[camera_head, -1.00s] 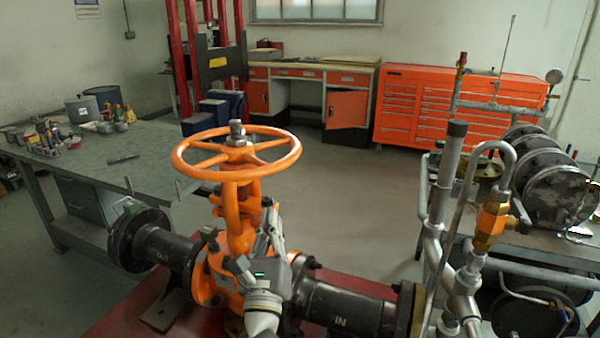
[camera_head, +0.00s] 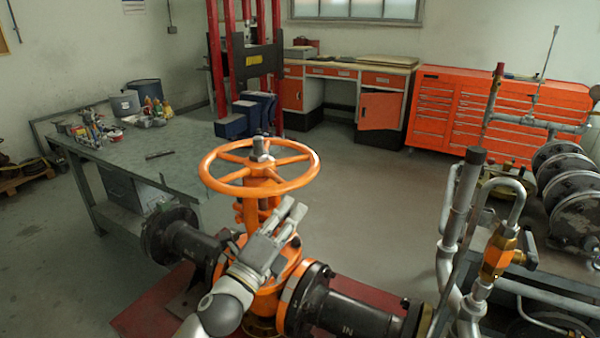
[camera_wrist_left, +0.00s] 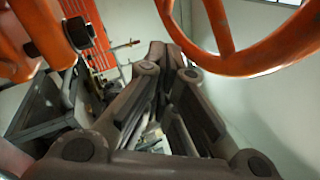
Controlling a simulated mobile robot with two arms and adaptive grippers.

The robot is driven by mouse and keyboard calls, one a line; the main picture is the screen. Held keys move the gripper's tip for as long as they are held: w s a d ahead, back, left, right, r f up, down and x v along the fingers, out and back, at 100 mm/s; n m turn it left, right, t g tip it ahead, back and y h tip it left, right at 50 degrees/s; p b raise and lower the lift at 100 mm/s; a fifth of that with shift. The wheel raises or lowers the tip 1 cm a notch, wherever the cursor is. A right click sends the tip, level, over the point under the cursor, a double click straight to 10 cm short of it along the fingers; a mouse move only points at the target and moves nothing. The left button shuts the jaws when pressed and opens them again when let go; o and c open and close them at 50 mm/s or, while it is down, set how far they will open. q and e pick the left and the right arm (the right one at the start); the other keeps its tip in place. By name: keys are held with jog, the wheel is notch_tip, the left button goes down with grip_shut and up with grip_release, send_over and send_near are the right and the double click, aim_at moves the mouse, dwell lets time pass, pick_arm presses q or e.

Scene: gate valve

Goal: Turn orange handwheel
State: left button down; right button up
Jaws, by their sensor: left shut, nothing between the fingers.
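The orange handwheel (camera_head: 212,181) sits level on top of the orange gate valve, its spokes meeting at a grey stem nut (camera_head: 261,149). In the left wrist view the handwheel rim (camera_wrist_left: 265,55) curves across the upper right, close to the fingers. My left gripper (camera_head: 294,211) comes up from below in the head view, in front of the valve body and below the handwheel's near right side. Its fingers are together and empty, and no contact with the wheel is visible. They also show in the left wrist view (camera_wrist_left: 168,55). My right gripper is not in view.
Black flanged pipes (camera_head: 355,315) run out both sides of the valve above a red base (camera_head: 150,315). Grey piping with an orange fitting (camera_head: 497,255) stands to the right. A workbench (camera_head: 150,165) with tools is on the left. The floor behind the valve is clear.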

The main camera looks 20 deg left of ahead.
pick_arm(q)
jog(key=w+a+r+p, duration=0.1)
jog(key=w+r+p, duration=0.1)
jog(key=w, duration=0.5)
jog(key=shift+a+r+p, duration=0.3)
jog(key=shift+a+r, duration=0.05)
jog(key=shift+r, duration=0.5)
jog(key=shift+w+n+y+b, duration=0.45)
jog(key=shift+n+y, duration=0.15)
jog(key=shift+y, duration=0.5)
jog(key=w+a+n+g+y+b, duration=0.3)
jog(key=n+y+b, duration=0.3)
jog(key=y, duration=0.6)
jog(key=shift+w+a+n+y+b, duration=0.3)
jog(key=shift+w+a+n+b, duration=0.1)
jog(key=shift+w+b, duration=0.5)
